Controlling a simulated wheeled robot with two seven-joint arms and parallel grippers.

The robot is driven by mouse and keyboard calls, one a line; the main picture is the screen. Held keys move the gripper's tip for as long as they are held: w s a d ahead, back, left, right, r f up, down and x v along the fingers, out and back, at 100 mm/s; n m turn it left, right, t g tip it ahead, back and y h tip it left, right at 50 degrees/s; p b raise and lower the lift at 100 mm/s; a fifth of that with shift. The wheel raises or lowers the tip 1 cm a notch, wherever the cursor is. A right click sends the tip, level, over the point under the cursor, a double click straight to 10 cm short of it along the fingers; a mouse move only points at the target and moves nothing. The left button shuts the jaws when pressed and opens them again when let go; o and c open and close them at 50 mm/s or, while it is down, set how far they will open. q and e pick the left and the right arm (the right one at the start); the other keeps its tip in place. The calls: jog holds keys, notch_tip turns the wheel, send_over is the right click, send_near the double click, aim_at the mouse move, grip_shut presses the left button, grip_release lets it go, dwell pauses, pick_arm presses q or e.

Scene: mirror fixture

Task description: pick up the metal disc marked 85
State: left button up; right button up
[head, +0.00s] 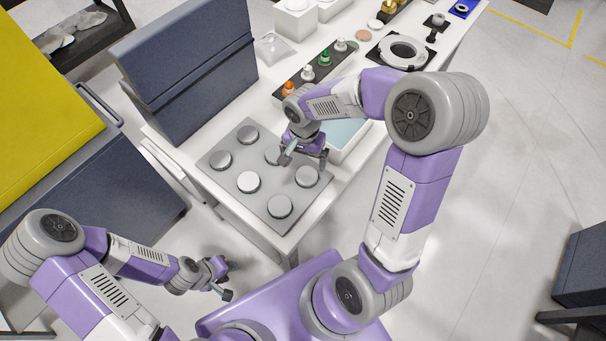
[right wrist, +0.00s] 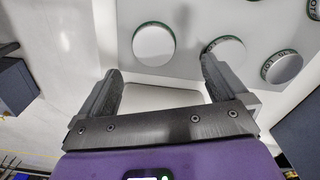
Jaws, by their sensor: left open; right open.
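Several round metal discs sit on a grey plate (head: 236,205) at the near end of the white table. In the head view I see a back disc (head: 248,134), a left disc (head: 220,160), a middle disc (head: 248,182), a right disc (head: 307,176) and a front disc (head: 280,206). The number 85 is not readable on any of them. My right gripper (head: 304,157) is open, low over the plate's right side, partly hiding a disc. In the right wrist view its fingers (right wrist: 160,82) are apart with a pale surface between them. My left gripper (head: 222,279) is open and empty, off the table.
A white bin with a pale blue inside (head: 346,133) stands beside my right gripper. A dark strip with small bottles (head: 325,58) and a ring fixture (head: 402,52) lie farther back. A dark blue case (head: 190,75) stands at the plate's left.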

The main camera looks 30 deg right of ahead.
aim_at(307, 175)
jog(key=f, duration=0.4)
jog(key=s+f, duration=0.1)
jog(key=f, duration=0.2)
jog(key=shift+d+b, duration=0.2)
jog(key=shift+b, duration=0.2)
jog(key=c, duration=1.2)
